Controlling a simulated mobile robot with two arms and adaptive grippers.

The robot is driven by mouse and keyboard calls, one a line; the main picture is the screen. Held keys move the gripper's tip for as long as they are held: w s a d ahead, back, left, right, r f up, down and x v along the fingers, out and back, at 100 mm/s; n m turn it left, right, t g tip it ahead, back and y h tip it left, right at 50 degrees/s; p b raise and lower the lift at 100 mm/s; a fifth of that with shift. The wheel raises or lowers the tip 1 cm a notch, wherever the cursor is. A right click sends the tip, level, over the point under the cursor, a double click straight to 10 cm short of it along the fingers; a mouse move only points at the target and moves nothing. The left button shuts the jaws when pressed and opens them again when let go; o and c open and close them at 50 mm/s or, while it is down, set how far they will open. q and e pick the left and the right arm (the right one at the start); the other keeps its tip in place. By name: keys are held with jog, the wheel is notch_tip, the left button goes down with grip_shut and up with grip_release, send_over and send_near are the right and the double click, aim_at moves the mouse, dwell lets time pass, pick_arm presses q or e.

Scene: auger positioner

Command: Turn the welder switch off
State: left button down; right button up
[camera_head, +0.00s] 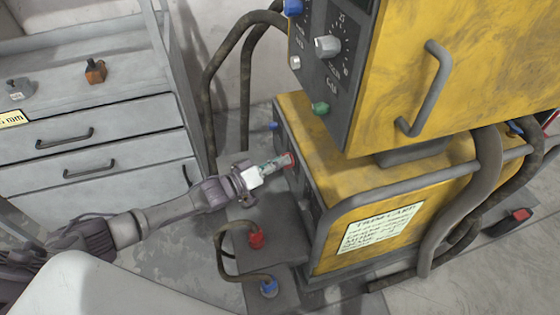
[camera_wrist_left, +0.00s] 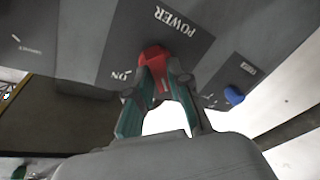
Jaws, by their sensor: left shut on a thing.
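The welder (camera_head: 320,140) is a yellow machine with a dark front panel. Its red power switch (camera_wrist_left: 155,58) sits on the dark panel in the left wrist view, between the labels "POWER" and "ON". My left gripper (camera_head: 284,162) reaches in from the left and is at the lower unit's front panel. In the left wrist view its green-lined fingers (camera_wrist_left: 160,85) are shut on the red switch, one on each side. The fingers hide part of the switch. The right gripper is in neither view.
A blue knob (camera_wrist_left: 233,95) is beside the switch on the panel. A red plug (camera_head: 257,239) and a blue plug (camera_head: 269,288) with cables are below my left gripper. The upper yellow unit (camera_head: 460,70) overhangs. A grey drawer cabinet (camera_head: 100,135) stands at the left.

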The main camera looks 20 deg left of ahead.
pick_arm(q)
jog(key=c, duration=1.1)
grip_release()
jog(key=shift+a, duration=0.1)
jog(key=v, duration=1.2)
